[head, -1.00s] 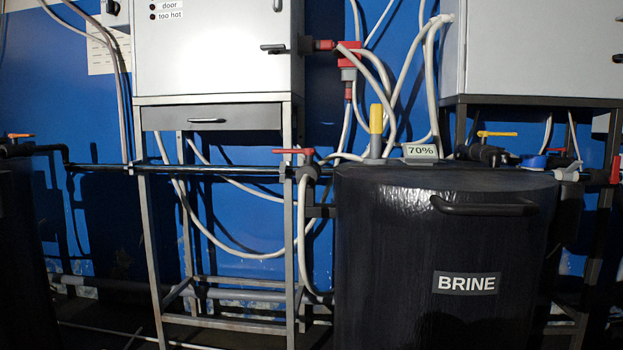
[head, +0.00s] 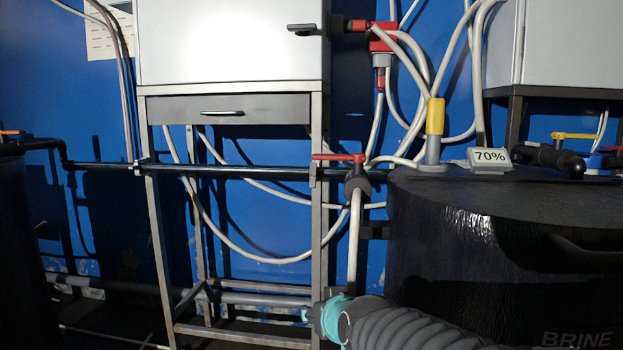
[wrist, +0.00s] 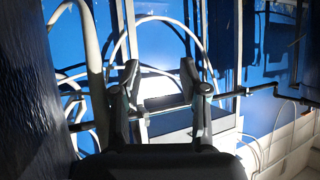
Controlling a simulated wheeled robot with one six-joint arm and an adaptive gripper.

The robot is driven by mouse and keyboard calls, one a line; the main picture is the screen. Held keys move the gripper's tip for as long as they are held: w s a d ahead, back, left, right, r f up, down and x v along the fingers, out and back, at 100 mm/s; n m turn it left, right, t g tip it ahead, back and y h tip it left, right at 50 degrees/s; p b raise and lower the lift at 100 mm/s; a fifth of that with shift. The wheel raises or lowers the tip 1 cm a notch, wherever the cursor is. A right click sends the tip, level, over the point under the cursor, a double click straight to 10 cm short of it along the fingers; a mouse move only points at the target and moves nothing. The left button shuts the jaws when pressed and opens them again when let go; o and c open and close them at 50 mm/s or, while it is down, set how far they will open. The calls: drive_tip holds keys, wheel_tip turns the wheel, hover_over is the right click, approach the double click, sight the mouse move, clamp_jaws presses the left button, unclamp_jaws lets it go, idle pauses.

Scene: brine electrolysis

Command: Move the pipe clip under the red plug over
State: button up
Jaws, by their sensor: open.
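A red plug (head: 383,38) sits to the right of the cabinet, with grey cables at it. Below and left of it, a small grey clip (head: 317,172) sits on the dark horizontal pipe (head: 235,171) at the stand's right leg. A second clip (head: 140,165) is on the pipe at the left leg. I cannot tell for sure which clip the task means. In the wrist view my gripper (wrist: 160,82) is open and empty, its two fingers apart with the pipe (wrist: 165,121) beyond them. My gripper's fingers are not visible in the head view.
The dark brine tank (head: 480,225) fills the right side, with a 70% display (head: 489,158) and yellow-topped fitting (head: 434,128) on it. A red-handled valve (head: 350,172) and hanging cables stand near the right clip. The stand (head: 318,240) is open below.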

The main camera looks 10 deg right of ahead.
drive_tip(key=w+r+m+t+h+p, duration=0.1)
drive_tip(key=w+r+t, duration=0.25)
drive_tip(key=w, duration=0.35)
drive_tip(key=w+r+t+h+p, duration=0.1)
drive_tip(key=w+r+t+p, duration=0.1)
drive_tip(key=w+r, duration=0.35)
drive_tip(key=m+t+h+p, duration=0.2)
drive_tip(key=m+t+h, duration=0.15)
drive_tip(key=h, duration=0.25)
approach(312, 185)
drive_tip(key=p+x, duration=0.2)
drive_tip(key=x, duration=0.8)
drive_tip(key=shift+w+d+r, duration=0.1)
drive_tip(key=shift+w, duration=0.25)
clamp_jaws()
